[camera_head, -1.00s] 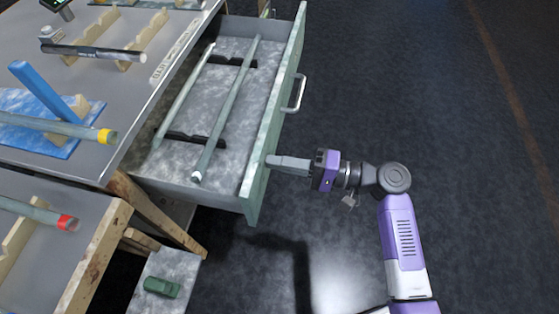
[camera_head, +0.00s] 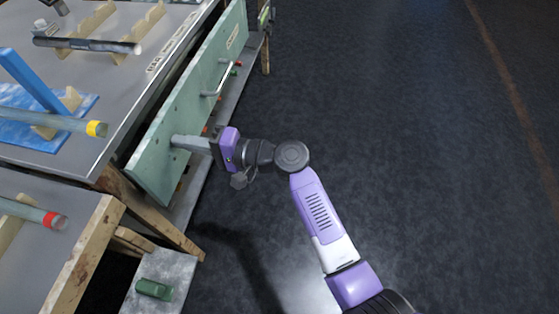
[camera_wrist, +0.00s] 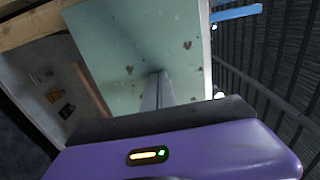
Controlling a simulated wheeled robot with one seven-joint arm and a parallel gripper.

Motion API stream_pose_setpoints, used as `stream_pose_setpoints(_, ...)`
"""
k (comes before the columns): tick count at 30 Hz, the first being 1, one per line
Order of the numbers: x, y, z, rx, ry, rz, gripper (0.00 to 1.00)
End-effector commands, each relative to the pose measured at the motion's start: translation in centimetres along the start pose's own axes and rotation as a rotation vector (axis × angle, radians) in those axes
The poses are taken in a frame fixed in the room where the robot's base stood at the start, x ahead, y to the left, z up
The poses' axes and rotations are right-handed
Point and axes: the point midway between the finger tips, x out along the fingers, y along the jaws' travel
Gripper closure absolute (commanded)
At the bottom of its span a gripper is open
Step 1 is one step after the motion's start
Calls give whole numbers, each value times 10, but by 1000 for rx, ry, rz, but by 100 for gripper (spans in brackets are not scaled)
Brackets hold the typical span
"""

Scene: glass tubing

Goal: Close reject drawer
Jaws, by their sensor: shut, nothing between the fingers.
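The reject drawer (camera_head: 190,110) shows its pale green front panel, nearly in line with the edge of the workbench. Its inside and the tubes in it are hidden from view. A metal bar handle (camera_head: 222,78) is on the front, towards the far end. My gripper (camera_head: 174,141) is shut and empty, with its fingertips against the near part of the front panel. In the wrist view the closed fingers (camera_wrist: 157,92) reach to the green drawer front (camera_wrist: 125,50), and they appear to touch it.
The grey workbench (camera_head: 110,90) carries wooden racks and a blue stand (camera_head: 35,82) with a yellow-banded tube (camera_head: 60,122). A red-banded tube (camera_head: 35,212) lies on a nearer bench. A low shelf holds a green object (camera_head: 154,289). The floor (camera_head: 400,110) at right is clear.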

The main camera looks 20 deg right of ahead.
Motion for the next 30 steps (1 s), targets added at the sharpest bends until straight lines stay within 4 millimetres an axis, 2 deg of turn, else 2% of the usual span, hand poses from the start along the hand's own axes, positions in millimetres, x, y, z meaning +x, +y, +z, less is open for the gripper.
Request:
stream_pose_setpoints(3,23,2,0,-1,-1,-2,100)
stream_pose_setpoints(10,49,1,0,0,-1,-1,100)
stream_pose_setpoints(17,58,0,0,1,0,0,100)
stream_pose_setpoints(30,62,0,3,-2,-4,2,100)
